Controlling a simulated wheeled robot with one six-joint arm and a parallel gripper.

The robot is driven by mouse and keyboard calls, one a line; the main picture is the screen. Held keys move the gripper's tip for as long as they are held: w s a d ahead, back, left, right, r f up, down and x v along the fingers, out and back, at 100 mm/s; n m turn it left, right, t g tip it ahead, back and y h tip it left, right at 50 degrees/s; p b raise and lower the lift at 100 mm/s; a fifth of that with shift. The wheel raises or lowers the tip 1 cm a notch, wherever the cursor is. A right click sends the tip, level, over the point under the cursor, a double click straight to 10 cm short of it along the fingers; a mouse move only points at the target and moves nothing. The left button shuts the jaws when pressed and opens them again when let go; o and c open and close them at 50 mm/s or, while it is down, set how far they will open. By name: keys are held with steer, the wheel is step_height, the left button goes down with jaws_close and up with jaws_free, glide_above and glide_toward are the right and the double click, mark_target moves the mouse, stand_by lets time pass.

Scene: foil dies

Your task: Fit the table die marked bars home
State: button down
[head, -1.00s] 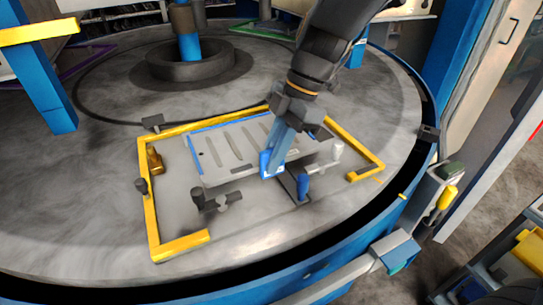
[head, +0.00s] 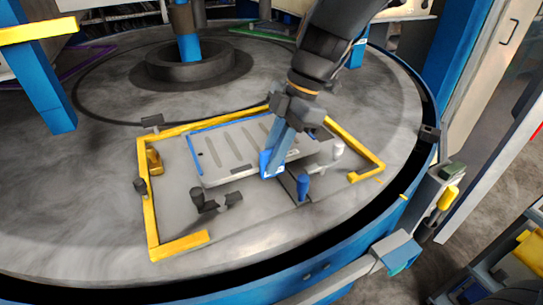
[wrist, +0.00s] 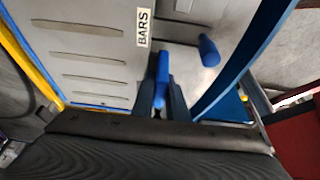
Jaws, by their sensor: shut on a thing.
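The die marked BARS (head: 240,151) is a pale grey plate with several long slots and a blue strip along its far edge. Its BARS label shows in the wrist view (wrist: 143,28). My gripper (head: 272,166) is at the die's front right edge, shut on a blue grip (wrist: 162,66) there. The die lies over the grey bed inside the yellow corner frame (head: 152,215). Its front edge seems slightly above the bed; I cannot tell whether it is seated. My fingers hide part of its right end.
A blue-capped post (head: 302,187) and a white-capped post (head: 338,150) stand just right of my gripper. Dark clamp parts (head: 207,204) sit at the die's front left. A brass block (head: 153,160) stands left of it. The round table's front is clear.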

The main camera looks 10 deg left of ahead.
mark_target(269, 177)
steer(key=shift+f+b, duration=1.5)
steer(key=shift+f, duration=0.1)
steer(key=c, duration=1.7)
jaws_free()
steer(key=shift+o, duration=0.2)
steer(key=shift+f, duration=0.1)
steer(key=b+v, duration=0.1)
steer(key=v, duration=0.7)
